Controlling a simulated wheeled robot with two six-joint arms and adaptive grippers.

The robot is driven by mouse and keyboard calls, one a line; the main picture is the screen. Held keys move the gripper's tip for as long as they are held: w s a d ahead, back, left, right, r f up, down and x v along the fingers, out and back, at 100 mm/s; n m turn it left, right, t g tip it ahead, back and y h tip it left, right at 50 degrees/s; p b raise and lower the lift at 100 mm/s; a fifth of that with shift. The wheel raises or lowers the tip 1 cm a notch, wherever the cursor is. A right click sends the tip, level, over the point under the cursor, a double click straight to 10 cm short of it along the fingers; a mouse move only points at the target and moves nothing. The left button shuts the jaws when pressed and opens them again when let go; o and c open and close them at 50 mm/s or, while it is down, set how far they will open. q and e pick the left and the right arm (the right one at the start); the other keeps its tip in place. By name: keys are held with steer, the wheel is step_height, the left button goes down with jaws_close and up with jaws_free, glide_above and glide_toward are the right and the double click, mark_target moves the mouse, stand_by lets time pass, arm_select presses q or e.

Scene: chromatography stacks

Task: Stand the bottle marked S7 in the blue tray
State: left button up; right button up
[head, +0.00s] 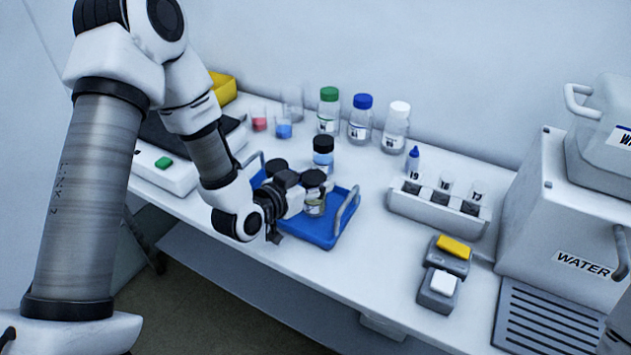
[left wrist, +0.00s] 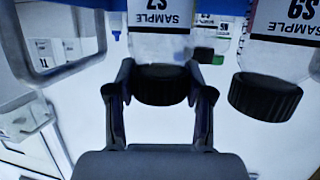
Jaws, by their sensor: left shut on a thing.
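The S7 bottle (left wrist: 163,18) has a white label and a black cap, and shows upside down in the left wrist view. My left gripper (left wrist: 160,95) is shut on its black cap. My right gripper is not in view.
The S9 bottle (left wrist: 265,95) is close beside S7. A blue-liquid bottle (head: 323,158) stands behind, at the tray's far side. Green-capped (head: 328,110), blue-capped (head: 360,118) and white-capped (head: 396,128) bottles stand farther back. A vial rack (head: 430,212) is to the right.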

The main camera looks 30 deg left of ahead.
arm_select(q)
steer(key=o, duration=1.2)
steer(key=shift+s+r, duration=0.1)
steer(key=shift+s, duration=0.1)
steer(key=shift+o, duration=0.4)
steer(key=shift+s+r, duration=0.1)
steer(key=shift+s, duration=0.05)
steer(key=v, duration=0.3)
steer(key=shift+s+a+r, duration=0.1)
steer(key=shift+s+a, duration=0.05)
steer(key=shift+s, duration=0.1)
steer(key=p, duration=1.3)
glide_toward(306, 184)
